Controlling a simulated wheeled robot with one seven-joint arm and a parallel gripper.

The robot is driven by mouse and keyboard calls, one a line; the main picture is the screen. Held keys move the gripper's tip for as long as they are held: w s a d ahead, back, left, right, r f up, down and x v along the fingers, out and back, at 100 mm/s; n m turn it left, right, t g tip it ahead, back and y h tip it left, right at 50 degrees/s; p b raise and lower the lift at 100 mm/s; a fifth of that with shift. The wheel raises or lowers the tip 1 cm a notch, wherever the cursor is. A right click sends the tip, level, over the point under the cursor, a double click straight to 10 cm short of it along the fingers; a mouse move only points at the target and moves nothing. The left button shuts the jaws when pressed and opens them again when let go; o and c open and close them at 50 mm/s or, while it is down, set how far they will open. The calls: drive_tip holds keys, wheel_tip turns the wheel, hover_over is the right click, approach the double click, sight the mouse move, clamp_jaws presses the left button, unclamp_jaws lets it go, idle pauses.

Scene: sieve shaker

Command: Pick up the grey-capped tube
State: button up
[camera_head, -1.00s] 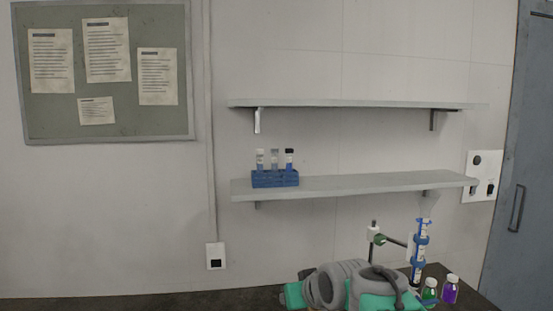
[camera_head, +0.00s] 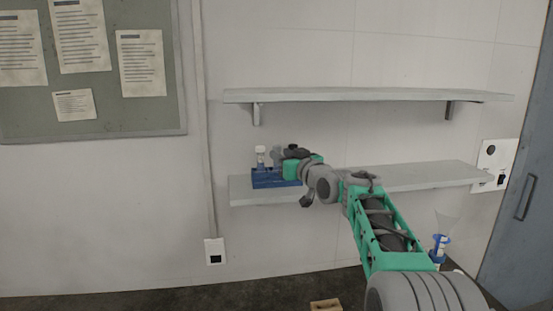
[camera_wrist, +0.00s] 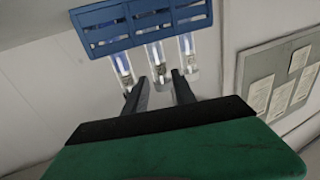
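A blue rack (camera_head: 264,184) stands on the lower shelf and holds three upright tubes in a row. The grey-capped tube (camera_head: 276,153) is the middle one, next to the white-capped tube (camera_head: 261,155). The dark-capped tube is hidden behind my gripper (camera_head: 287,153) in the head view. The wrist view shows the rack (camera_wrist: 140,25) upside down, with the middle tube (camera_wrist: 155,53) between two others. My gripper (camera_wrist: 160,77) is open, its two fingers apart, with the tips on either side of the middle tube's cap end. I cannot tell whether they touch it.
The lower shelf (camera_head: 425,177) is bare to the right of my arm. The upper shelf (camera_head: 365,95) is empty and hangs above the rack. A blue-clamped item (camera_head: 439,246) shows beside my arm at lower right. A notice board (camera_head: 90,118) is on the left wall.

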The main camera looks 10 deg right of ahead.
drive_tip(key=shift+w+a+f, duration=0.1)
drive_tip(key=shift+w+a, duration=0.1)
drive_tip(key=shift+w, duration=0.3)
drive_tip(key=shift+s, duration=0.1)
drive_tip(key=shift+c, duration=0.4)
clamp_jaws()
